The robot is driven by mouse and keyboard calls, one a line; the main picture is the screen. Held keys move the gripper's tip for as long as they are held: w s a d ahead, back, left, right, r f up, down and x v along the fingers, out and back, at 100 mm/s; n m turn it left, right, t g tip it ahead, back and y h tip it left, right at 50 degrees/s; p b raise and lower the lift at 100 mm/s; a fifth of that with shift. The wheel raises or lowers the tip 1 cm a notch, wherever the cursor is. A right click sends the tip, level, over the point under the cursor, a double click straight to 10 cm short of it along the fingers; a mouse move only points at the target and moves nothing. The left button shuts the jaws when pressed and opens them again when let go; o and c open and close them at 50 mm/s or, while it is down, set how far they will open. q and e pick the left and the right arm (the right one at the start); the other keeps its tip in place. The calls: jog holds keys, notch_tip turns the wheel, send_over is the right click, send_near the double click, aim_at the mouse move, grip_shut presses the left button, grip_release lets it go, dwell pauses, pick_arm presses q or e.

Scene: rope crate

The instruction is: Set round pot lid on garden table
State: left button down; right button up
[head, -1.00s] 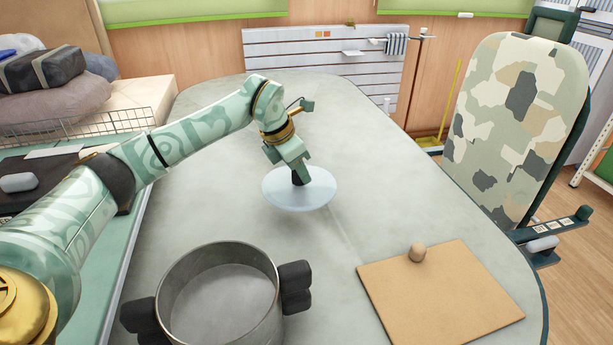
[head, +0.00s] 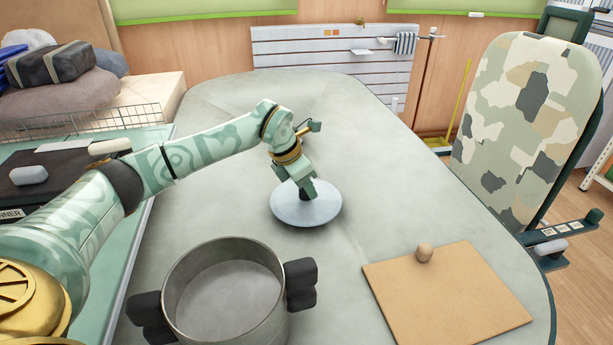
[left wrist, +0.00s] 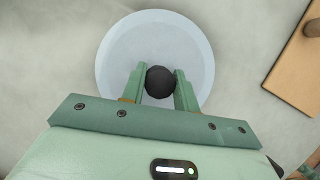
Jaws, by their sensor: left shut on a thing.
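The round pot lid (head: 290,213) is a pale grey-blue disc with a dark knob. It is level, low at the surface of the grey garden table (head: 225,110), behind the pot; I cannot tell for certain whether it touches the table. My left gripper (head: 305,190) is shut on the lid's knob from above. In the left wrist view, its two green fingers (left wrist: 160,85) sit on either side of the round black knob, with the lid (left wrist: 125,50) spread out beneath. My right gripper is not in view.
An open grey pot (head: 175,262) with dark handles stands at the table's near side. A square brown board (head: 440,300) with a round knob lies at the near right. A camouflage-patterned upright board (head: 530,120) stands beyond the right edge. The table's far part is clear.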

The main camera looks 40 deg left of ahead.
pick_arm(q)
jog(key=shift+f, duration=0.25)
dwell(0.3)
jog(key=shift+f, duration=0.45)
jog(key=c, duration=1.2)
grip_release()
jog(key=shift+o, duration=1)
